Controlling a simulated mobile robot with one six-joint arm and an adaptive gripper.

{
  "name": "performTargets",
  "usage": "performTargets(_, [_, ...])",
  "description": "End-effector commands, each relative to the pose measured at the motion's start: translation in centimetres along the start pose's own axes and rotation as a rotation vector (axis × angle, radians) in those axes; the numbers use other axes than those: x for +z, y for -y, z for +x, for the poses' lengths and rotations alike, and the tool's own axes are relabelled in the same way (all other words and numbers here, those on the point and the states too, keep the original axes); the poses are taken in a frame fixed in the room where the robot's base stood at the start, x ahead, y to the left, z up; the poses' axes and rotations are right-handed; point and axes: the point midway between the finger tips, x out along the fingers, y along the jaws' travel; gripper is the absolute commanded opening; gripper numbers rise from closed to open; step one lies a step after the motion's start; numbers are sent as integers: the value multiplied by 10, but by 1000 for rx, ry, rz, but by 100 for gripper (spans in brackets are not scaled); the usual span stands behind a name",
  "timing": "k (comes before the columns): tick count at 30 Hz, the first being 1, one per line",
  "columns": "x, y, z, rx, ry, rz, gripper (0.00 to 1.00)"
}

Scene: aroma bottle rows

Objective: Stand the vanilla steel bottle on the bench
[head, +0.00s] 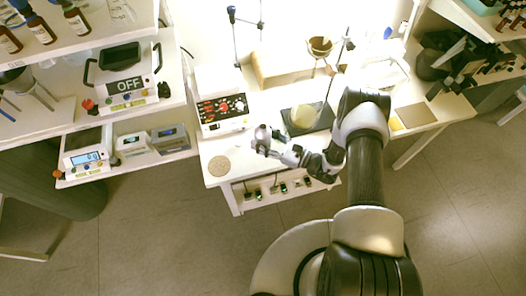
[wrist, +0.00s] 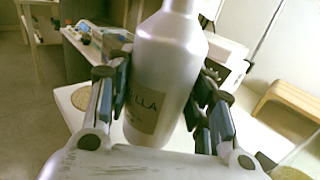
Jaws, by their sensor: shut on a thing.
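The vanilla steel bottle (wrist: 168,50) is a silvery bottle with a brown label, of which I can read "LLA". In the head view my gripper (head: 265,142) holds the bottle (head: 261,133) over the front left part of the white bench (head: 242,155). I cannot tell whether the bottle touches the bench top.
A round cork mat (head: 219,166) lies at the bench's front left corner. Bare bench shows around the mat.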

Motion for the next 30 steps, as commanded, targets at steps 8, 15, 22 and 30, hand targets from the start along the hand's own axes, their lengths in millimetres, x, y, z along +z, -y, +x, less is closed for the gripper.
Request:
performTargets(8, [-36, 1, 0, 0, 2, -2, 16])
performTargets(15, [-71, 0, 0, 0, 2, -1, 16])
performTargets(22, [-78, 1, 0, 0, 2, -1, 16])
performTargets(30, [-82, 0, 0, 0, 2, -1, 16])
